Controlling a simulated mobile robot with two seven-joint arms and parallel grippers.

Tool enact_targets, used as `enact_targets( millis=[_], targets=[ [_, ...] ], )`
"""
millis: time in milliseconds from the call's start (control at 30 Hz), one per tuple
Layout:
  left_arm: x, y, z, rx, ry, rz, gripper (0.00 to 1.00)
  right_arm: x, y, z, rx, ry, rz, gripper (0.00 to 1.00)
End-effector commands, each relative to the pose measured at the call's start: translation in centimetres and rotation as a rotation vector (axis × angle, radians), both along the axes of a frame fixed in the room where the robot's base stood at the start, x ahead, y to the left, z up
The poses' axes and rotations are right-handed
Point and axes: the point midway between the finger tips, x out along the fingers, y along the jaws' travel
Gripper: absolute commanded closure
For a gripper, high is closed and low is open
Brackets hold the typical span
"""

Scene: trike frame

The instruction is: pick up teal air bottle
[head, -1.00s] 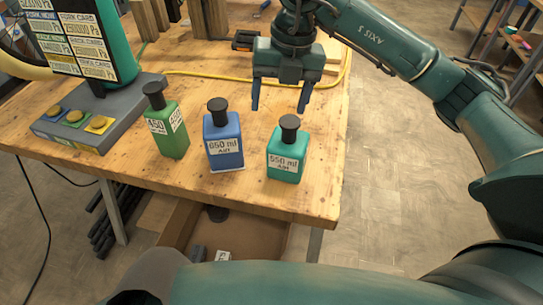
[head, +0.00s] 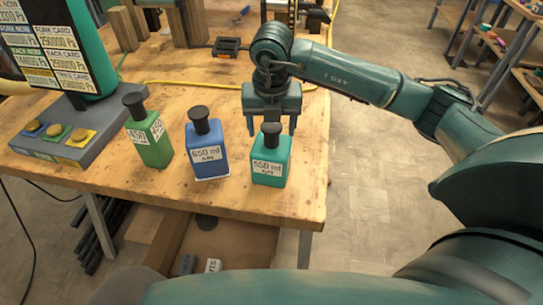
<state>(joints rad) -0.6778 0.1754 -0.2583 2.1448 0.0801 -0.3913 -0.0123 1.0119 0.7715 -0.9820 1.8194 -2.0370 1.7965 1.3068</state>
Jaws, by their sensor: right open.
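The teal air bottle (head: 269,173) stands upright near the front right of the wooden table. It has a black cap and a white label that reads 550 ml. My right gripper (head: 271,128) is open, fingers pointing down, just behind the bottle's cap in the picture. The cap covers part of the space between the fingers. I cannot tell whether a finger touches the bottle; nothing is held. My left gripper is not in view.
A blue bottle (head: 208,159) stands close left of the teal one, and a green bottle (head: 150,146) farther left. A grey box with several buttons (head: 72,134) and a display board (head: 48,45) are at the left. A yellow cable (head: 190,84) crosses behind. The table's right edge is close.

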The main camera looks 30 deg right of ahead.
Motion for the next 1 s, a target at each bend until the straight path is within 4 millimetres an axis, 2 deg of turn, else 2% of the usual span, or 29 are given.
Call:
enact_targets(
  millis=[100, 200, 433, 1000],
  targets=[
    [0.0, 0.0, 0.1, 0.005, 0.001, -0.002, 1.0, 0.1, -0.1, -1.6, 0.0, 0.002, -0.001, 0.32],
    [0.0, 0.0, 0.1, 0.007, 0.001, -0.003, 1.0, 0.2, -0.1, -2.2, 0.0, 0.0, -0.002, 0.32],
    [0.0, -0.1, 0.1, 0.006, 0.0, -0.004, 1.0, 0.2, -0.1, -2.3, 0.0, -0.001, 0.0, 0.32],
    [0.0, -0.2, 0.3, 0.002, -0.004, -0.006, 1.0, 0.3, -0.1, -2.3, 0.0, -0.001, 0.0, 0.79]
  ],
)
